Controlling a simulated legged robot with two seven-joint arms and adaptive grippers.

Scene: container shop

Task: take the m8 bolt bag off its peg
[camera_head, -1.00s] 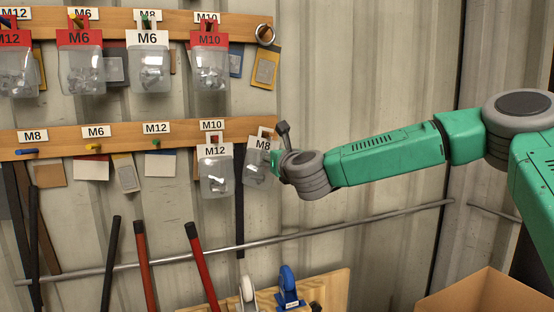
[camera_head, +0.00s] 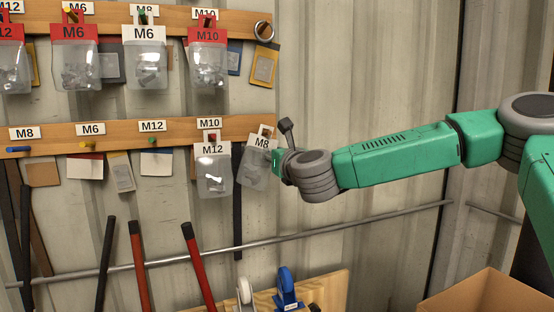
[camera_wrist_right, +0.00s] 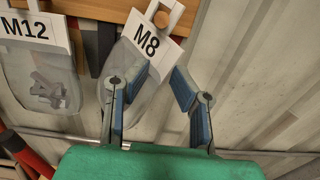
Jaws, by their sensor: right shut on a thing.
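The M8 bag (camera_head: 253,170), a clear bag with a white card, is tilted at the right end of the lower board, just right of the M12 bag (camera_head: 212,176). In the right wrist view its card (camera_wrist_right: 147,42) has an open hanging hole at the top, and I see no peg through it. My right gripper (camera_wrist_right: 160,74) is shut on the card's lower right corner, its two blue-padded fingers meeting it from both sides. The M12 bag hangs upright on a red peg (camera_head: 212,137). My left gripper is not in view.
The lower board (camera_head: 110,141) has blue, yellow and green pegs to the left. The upper board (camera_head: 185,22) holds several bolt bags. Tool handles and a rail (camera_head: 340,228) are below. A cardboard box (camera_head: 480,292) stands at lower right. The wall right of the boards is clear.

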